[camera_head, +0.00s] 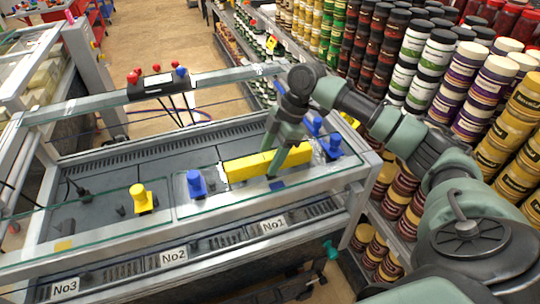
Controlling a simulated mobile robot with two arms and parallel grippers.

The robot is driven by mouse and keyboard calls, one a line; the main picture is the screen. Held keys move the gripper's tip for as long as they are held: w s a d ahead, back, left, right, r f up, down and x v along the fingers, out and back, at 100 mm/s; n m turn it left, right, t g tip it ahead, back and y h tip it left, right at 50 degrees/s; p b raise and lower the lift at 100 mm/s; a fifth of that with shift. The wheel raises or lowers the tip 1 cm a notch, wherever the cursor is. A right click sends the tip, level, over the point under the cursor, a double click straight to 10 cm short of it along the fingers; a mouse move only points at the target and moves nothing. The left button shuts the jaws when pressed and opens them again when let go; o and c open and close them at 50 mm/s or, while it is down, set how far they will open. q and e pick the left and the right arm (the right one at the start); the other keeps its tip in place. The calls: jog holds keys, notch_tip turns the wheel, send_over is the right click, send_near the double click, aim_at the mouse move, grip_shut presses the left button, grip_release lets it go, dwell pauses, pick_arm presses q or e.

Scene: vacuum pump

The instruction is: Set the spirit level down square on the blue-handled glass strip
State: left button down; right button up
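The yellow spirit level (245,167) lies lengthwise over the right part of the bench, near the glass; I cannot tell whether it touches it. My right gripper (276,158) reaches down over it, with one finger in front and the other behind, and looks shut on it. The finger hides a bit of the level. A blue handle (195,184) stands on the glass just left of the level. More blue handles (332,148) stand to its right, close to the gripper. The clear glass strip (215,203) shows only by its edges. My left gripper is not in view.
A yellow handle (142,199) stands further left on the bench. Shelves of cans (430,60) crowd the right.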

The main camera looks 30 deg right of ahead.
jog(key=shift+r, duration=0.15)
jog(key=shift+d+r, duration=0.2)
jog(key=shift+r, duration=0.1)
jog(key=b+v, duration=0.2)
jog(key=v, duration=0.9)
jog(key=shift+d, duration=0.1)
